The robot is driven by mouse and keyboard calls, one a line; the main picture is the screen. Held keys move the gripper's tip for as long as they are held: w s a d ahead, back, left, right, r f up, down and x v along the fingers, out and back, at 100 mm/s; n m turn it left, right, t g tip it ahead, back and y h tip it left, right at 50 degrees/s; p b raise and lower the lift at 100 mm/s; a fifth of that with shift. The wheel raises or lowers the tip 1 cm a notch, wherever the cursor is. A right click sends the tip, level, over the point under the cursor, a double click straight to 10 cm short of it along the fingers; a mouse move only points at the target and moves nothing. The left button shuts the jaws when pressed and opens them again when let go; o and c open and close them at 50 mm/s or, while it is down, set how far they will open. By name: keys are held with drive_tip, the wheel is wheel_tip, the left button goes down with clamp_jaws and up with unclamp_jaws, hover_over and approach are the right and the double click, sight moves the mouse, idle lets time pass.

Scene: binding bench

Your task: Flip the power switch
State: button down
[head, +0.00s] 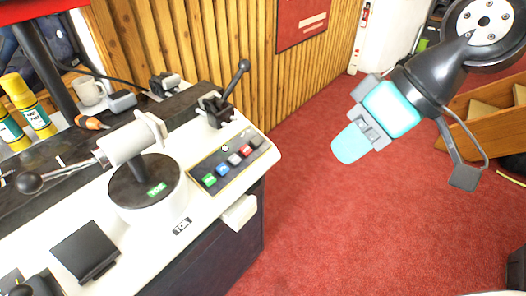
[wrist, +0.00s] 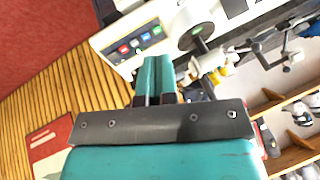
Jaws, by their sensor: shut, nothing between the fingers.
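I cannot tell for sure which part is the power switch. A dark button panel (head: 233,160) with green, blue, white, red and dark keys lies on the right end of the white bench top; it also shows in the wrist view (wrist: 130,47). Behind it stands a black lever (head: 236,80) with a ball end, tilted up to the right. My gripper (head: 348,146) is shut and empty, with teal fingers. It is over the red floor, to the right of the bench and apart from it. In the wrist view its fingertips (wrist: 156,60) are together, pointing toward the bench.
A white drum with a dark top (head: 146,188) and a ball-ended handle (head: 30,182) stand left of the panel. A mug (head: 88,92) and yellow-capped bottles (head: 22,97) are at the back left. Red carpet (head: 310,220) right of the bench is clear.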

drive_tip(key=w+a+f+t+y+b, duration=0.1)
drive_tip(key=w+f+t+y+b, duration=0.1)
drive_tip(key=w+f+b, duration=0.3)
drive_tip(key=w+a+f+n+t+y+b, duration=0.1)
drive_tip(key=w+f+t+y+b, duration=0.2)
drive_tip(key=w+f, duration=1)
drive_tip(key=w+t+b, duration=0.1)
drive_tip(key=w+b, duration=0.1)
drive_tip(key=w, duration=0.3)
drive_tip(key=shift+y+b, duration=0.3)
drive_tip(key=shift+b, duration=0.1)
drive_tip(key=shift+w+a, duration=0.1)
approach(254, 144)
drive_tip(key=w+a+r, duration=0.1)
drive_tip(key=w+a, duration=0.1)
drive_tip(key=a, duration=0.2)
drive_tip(key=f, duration=0.1)
drive_tip(key=w+a+f, duration=0.1)
drive_tip(key=shift+f, duration=0.3)
drive_tip(key=shift+a+f, duration=0.15)
drive_tip(key=shift+f, duration=0.25)
